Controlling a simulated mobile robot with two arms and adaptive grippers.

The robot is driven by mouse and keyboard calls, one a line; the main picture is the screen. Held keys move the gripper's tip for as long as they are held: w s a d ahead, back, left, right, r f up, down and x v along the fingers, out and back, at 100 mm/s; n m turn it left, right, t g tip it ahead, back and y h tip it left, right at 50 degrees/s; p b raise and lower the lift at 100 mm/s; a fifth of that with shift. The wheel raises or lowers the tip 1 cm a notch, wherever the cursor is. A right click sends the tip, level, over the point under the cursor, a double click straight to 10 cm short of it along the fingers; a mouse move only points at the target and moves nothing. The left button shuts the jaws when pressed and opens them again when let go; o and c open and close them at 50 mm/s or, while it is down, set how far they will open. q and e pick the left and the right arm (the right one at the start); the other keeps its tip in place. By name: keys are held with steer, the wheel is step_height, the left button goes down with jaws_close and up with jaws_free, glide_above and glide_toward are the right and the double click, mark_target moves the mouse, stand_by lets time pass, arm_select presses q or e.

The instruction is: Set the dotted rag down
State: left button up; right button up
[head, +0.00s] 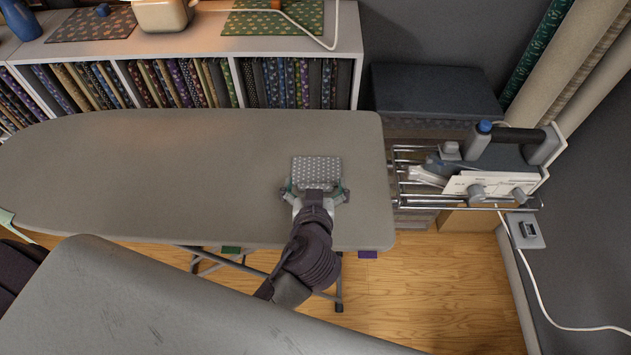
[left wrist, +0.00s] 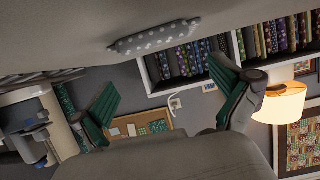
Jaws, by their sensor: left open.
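The dotted rag (head: 317,168), a small grey folded cloth with white dots, lies on the grey ironing board (head: 190,170) near its right end. In the left wrist view, which is turned upside down, the rag (left wrist: 155,37) rests against the board's surface (left wrist: 60,25). My left gripper (head: 315,187) is over the board at the near side of the rag. Its green-padded fingers (left wrist: 165,80) are spread wide, with nothing held between them. The wrist hides part of the rag's near edge. My right gripper is not in view.
A white shelf (head: 210,46) full of patterned fabrics stands behind the board. A metal rack (head: 430,200) at the board's right end holds an iron (head: 500,150) with a white cord. The board's left and middle are clear.

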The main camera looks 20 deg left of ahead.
arm_select(q)
steer(key=p+v, duration=0.1)
steer(key=v, duration=1)
steer(key=shift+s, duration=0.25)
